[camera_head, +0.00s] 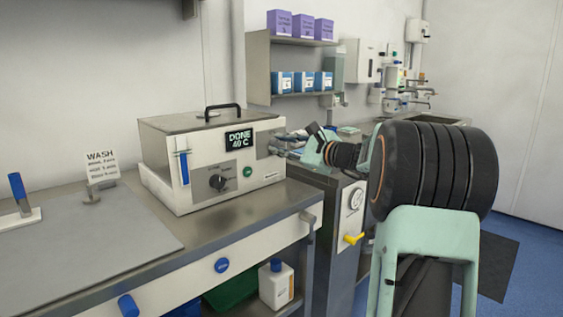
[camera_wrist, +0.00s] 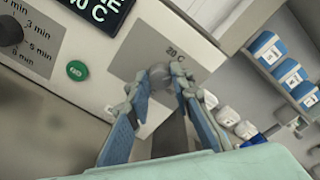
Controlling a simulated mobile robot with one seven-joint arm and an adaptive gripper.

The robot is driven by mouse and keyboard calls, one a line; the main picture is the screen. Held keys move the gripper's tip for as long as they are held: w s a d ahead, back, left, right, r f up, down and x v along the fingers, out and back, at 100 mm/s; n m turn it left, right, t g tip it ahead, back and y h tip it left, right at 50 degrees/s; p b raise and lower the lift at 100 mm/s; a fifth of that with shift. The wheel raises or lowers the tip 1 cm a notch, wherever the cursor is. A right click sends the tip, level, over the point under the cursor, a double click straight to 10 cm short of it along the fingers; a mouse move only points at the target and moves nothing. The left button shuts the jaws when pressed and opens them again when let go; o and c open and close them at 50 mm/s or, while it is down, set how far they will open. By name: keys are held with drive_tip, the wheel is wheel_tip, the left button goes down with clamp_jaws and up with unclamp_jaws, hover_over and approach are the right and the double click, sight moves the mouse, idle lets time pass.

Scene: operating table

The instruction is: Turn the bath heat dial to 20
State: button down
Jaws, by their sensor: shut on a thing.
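The bath (camera_head: 200,200) is a pale box with a metal lid and black handle on the bench. Its dark display (camera_head: 239,139) reads "DONE 40 °C"; part of it shows in the wrist view (camera_wrist: 103,10). The heat dial (camera_wrist: 160,76) is a small grey knob on a grey plate (camera_wrist: 140,50) marked "20 C". My gripper (camera_wrist: 168,74) is shut on the dial, with a fingertip on each side. In the head view my gripper (camera_head: 277,145) reaches the panel's right end and largely hides the dial. The dial's pointer cannot be made out.
A black minutes dial (camera_head: 217,182) and a green button (camera_head: 248,171) sit on the same panel. A shelf (camera_head: 262,97) with purple and blue boxes hangs behind my gripper. A "WASH" sign (camera_head: 102,166) stands left of the bath.

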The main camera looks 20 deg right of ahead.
drive_tip(key=n+b, duration=0.2)
drive_tip(key=shift+f+n+b, duration=0.25)
drive_tip(key=shift+n+b, duration=0.05)
drive_tip(key=shift+r+n+b, duration=0.15)
drive_tip(key=shift+n+b, duration=0.3)
drive_tip(key=shift+n, duration=0.95)
drive_tip(key=c, duration=1.7)
unclamp_jaws()
drive_tip(key=v, duration=1.2)
drive_tip(key=shift+s+a, duration=0.1)
drive_tip(key=shift+a, duration=0.1)
